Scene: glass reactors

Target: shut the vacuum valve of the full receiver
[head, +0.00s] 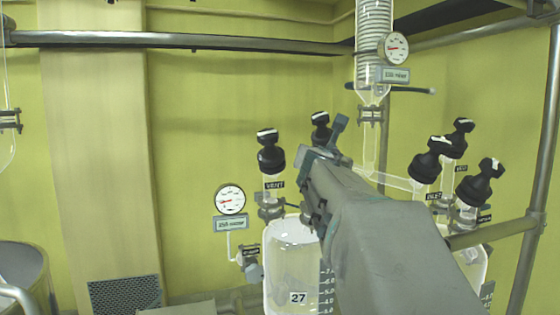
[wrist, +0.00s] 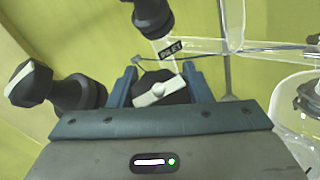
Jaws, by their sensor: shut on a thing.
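A glass receiver (head: 292,265) marked 27 stands below my arm in the head view. A black valve knob (head: 270,150) with a white mark rises at its left, and another (head: 320,130) stands behind. My gripper (head: 318,165) is over the receiver's top. In the wrist view its teal fingers (wrist: 160,88) are shut on a black valve knob (wrist: 176,93), whose white pointer bar lies slanted. That knob is hidden by my gripper in the head view. Another knob (wrist: 60,88) is left of the fingers, and one above (wrist: 152,18) has a label seeming to read INLET.
A second receiver (head: 474,262), partly hidden by my arm, has several black valves (head: 430,160) on the right. Gauges hang at the left (head: 230,199) and upper right (head: 393,48). A glass coil column (head: 373,80) and metal rails (head: 180,39) surround the space.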

